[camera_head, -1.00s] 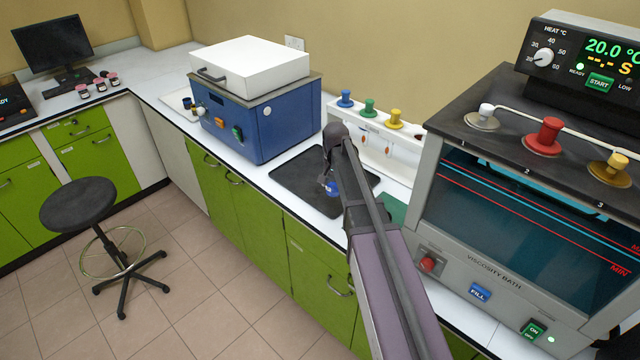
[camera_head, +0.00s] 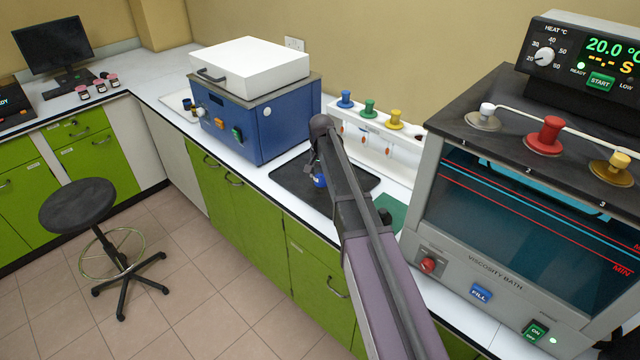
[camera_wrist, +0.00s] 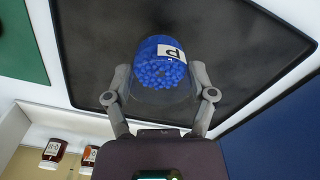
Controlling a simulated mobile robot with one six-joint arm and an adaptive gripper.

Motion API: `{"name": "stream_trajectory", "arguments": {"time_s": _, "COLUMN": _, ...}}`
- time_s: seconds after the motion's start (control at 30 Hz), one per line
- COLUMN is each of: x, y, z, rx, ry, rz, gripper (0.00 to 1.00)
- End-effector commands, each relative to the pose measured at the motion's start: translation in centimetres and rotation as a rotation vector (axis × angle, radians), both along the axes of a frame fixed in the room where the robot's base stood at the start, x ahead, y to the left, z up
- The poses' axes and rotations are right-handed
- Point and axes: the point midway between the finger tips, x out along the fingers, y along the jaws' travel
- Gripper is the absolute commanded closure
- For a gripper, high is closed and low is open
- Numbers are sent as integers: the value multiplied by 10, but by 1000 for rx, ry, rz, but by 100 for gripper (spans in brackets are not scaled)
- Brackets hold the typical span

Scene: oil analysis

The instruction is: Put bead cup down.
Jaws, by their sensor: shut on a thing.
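The bead cup (camera_wrist: 160,68) is a clear cup of blue beads with a white label marked "P". It is between the fingers of my gripper (camera_wrist: 162,95) in the wrist view, and the fingers are shut on its sides. In the head view the cup shows as a small blue patch (camera_head: 320,181), mostly hidden by my arm. The cup is over the black mat (camera_head: 288,178) on the white counter. I cannot tell whether its base touches the mat.
A blue machine with a white lid (camera_head: 262,118) stands left of the mat. The viscosity bath (camera_head: 470,240) stands to the right. A white rack (camera_head: 378,128) with coloured knobs is behind. A green mat (camera_head: 392,212) lies between the black mat and the bath.

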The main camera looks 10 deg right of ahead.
Motion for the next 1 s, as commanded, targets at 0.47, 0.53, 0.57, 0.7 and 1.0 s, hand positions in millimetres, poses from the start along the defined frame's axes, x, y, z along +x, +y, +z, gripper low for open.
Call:
{"name": "stream_trajectory", "arguments": {"time_s": 0.47, "x": 1, "y": 0, "z": -35, "rx": 0, "ry": 0, "rz": 0, "gripper": 77}}
{"name": "stream_trajectory", "arguments": {"time_s": 0.53, "x": 1, "y": 0, "z": -36, "rx": 0, "ry": 0, "rz": 0, "gripper": 77}}
{"name": "stream_trajectory", "arguments": {"time_s": 0.57, "x": 1, "y": 0, "z": -36, "rx": 0, "ry": 0, "rz": 0, "gripper": 77}}
{"name": "stream_trajectory", "arguments": {"time_s": 0.7, "x": 1, "y": 1, "z": -35, "rx": 0, "ry": 0, "rz": 0, "gripper": 77}}
{"name": "stream_trajectory", "arguments": {"time_s": 1.0, "x": 1, "y": 1, "z": -39, "rx": 0, "ry": 0, "rz": 0, "gripper": 77}}
